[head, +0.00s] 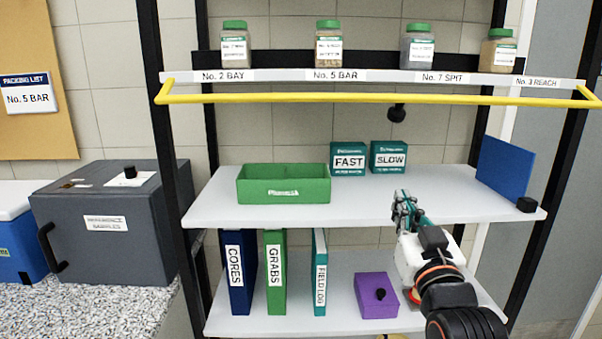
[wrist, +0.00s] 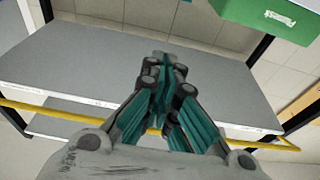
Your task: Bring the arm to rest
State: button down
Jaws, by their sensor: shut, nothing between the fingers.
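My gripper (head: 404,208) is at the right of the head view, in front of the middle shelf board (head: 430,184). In the wrist view my gripper (wrist: 163,68) has its teal-padded fingers together, with nothing between them. It is shut and empty. My arm reaches in from the lower right corner of the head view. The gripper is apart from the green tray (head: 285,192), which stands on the middle board to the left.
The FAST box (head: 348,158) and SLOW box (head: 388,157) stand behind. A yellow rail (head: 370,98) runs below the top shelf with jars. Binders and a purple box (head: 376,296) stand below. A blue panel (head: 505,170) leans at right.

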jog(key=s+f+g, duration=1.3)
jog(key=s+f, duration=0.3)
jog(key=f, duration=0.3)
jog(key=shift+s+f, duration=0.15)
jog(key=shift+s, duration=0.05)
